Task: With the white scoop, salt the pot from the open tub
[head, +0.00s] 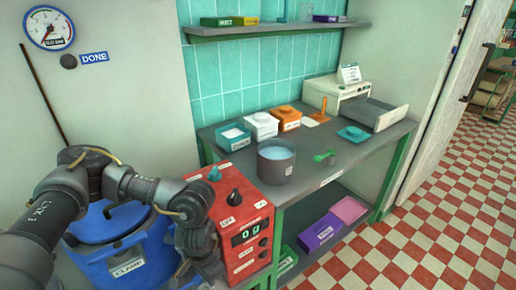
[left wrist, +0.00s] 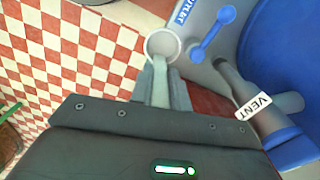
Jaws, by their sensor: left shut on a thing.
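My left gripper (left wrist: 160,75) is shut on the handle of the white scoop (left wrist: 163,45) in the left wrist view. The scoop's round bowl sticks out past the fingertips; its inside looks pale grey, and I cannot make out any salt. In the head view my left wrist is beside the red control box, and the fingers and scoop cannot be made out. The open teal tub (head: 233,136) with white contents stands at the counter's left. The grey pot (head: 275,169), holding light blue liquid, stands in front of it. My right gripper is not in view.
A closed white tub (head: 261,125) and orange tub (head: 287,118) stand behind the pot. A green scoop (head: 324,156) and teal lid (head: 353,134) lie to its right. The red control box (head: 243,225) and blue vessel (head: 120,245) are near my left arm.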

